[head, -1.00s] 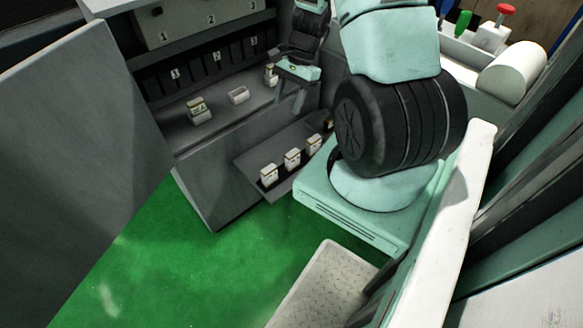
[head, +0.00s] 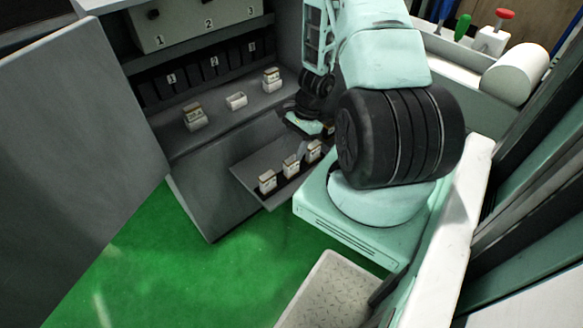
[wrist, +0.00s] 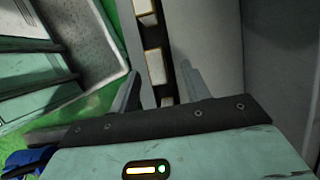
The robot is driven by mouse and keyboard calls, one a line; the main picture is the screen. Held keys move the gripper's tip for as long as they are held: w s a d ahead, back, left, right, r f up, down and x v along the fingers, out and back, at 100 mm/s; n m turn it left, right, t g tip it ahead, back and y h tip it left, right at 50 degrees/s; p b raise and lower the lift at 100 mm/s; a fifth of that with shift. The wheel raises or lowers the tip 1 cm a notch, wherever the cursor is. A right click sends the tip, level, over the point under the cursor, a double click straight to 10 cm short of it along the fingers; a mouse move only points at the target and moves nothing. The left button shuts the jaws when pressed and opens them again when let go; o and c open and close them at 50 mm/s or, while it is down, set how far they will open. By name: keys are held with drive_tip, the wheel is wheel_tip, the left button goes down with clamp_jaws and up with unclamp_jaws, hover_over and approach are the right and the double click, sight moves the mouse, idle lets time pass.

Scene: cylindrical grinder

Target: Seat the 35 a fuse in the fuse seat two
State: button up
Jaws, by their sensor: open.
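Three pale fuses stand in a row on the dark rack in the head view: a left one (head: 267,181), a middle one (head: 290,167) and a right one (head: 314,151). Their ratings are too small to read. The middle white fuse seat (head: 236,100), which I take as seat two, stands empty on the cabinet shelf. My gripper (head: 308,126) is above the right end of the rack. In the wrist view its open fingers (wrist: 160,85) point along the row, with a fuse (wrist: 155,67) seen between them; I cannot tell their height gap.
The left seat (head: 195,121) and the right seat (head: 271,83) each hold a fuse. Numbered black blocks (head: 210,68) line the wall behind. The open cabinet door (head: 80,150) stands at left. Green floor (head: 150,260) lies clear in front.

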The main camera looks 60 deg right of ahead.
sight(292, 158)
drive_tip(key=x, duration=0.3)
drive_tip(key=b+x, duration=0.1)
drive_tip(key=x, duration=0.1)
drive_tip(key=shift+s+d+f, duration=0.15)
drive_tip(key=shift+s+f, duration=0.05)
drive_tip(key=shift+s, duration=0.15)
clamp_jaws()
